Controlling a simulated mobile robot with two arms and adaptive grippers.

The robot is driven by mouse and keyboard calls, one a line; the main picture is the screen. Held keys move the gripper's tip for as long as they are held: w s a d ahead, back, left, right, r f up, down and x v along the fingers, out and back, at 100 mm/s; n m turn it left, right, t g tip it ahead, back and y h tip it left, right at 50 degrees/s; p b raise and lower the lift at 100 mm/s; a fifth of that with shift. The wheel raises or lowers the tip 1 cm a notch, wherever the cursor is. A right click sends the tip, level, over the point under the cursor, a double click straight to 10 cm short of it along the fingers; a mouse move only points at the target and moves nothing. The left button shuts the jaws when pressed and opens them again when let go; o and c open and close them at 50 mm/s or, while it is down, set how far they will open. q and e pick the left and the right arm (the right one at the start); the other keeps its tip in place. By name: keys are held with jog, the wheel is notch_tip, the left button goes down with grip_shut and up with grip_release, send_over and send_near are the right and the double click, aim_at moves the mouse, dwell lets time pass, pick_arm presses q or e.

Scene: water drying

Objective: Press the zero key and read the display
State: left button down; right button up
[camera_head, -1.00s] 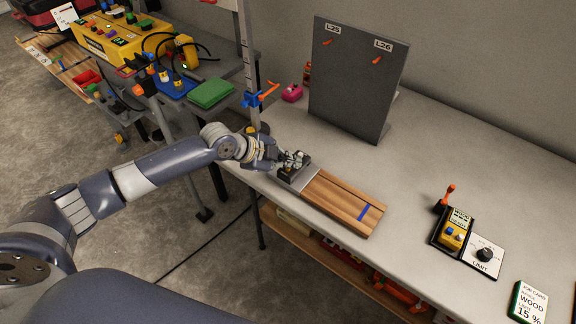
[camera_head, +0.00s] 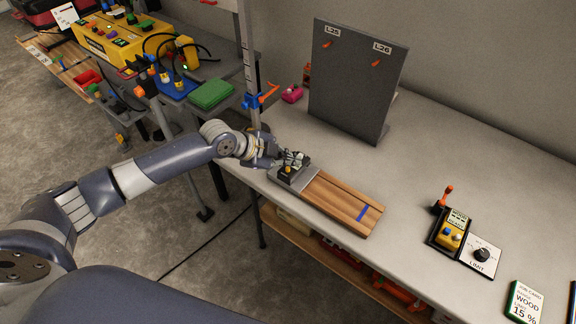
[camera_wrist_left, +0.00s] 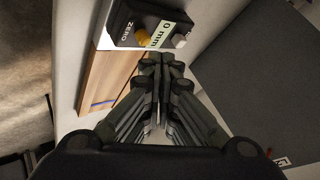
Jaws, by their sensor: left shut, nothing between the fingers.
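A small dark device (camera_head: 288,177) sits at the near-left end of a wooden board (camera_head: 335,198) on the grey table. In the left wrist view the device (camera_wrist_left: 122,26) shows the word ZERO beside a round yellow key (camera_wrist_left: 142,38), and a pale display (camera_wrist_left: 165,32) reading "0 mm". A grey key (camera_wrist_left: 180,41) is at its other end. My left gripper (camera_head: 280,160) is shut and empty beside the device. In the left wrist view its fingertips (camera_wrist_left: 161,60) are together just below the device in the picture; I cannot tell whether they touch it. My right gripper is out of view.
A dark upright panel (camera_head: 352,85) marked L25 and L26 stands behind the board. To the right are a yellow meter (camera_head: 453,230), a LIMIT dial (camera_head: 482,254) and a job card (camera_head: 526,301). The table between panel and meter is clear.

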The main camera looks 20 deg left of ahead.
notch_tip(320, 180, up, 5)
jog(key=p, duration=0.4)
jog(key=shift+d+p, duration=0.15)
jog(key=shift+p, duration=0.15)
dwell(0.5)
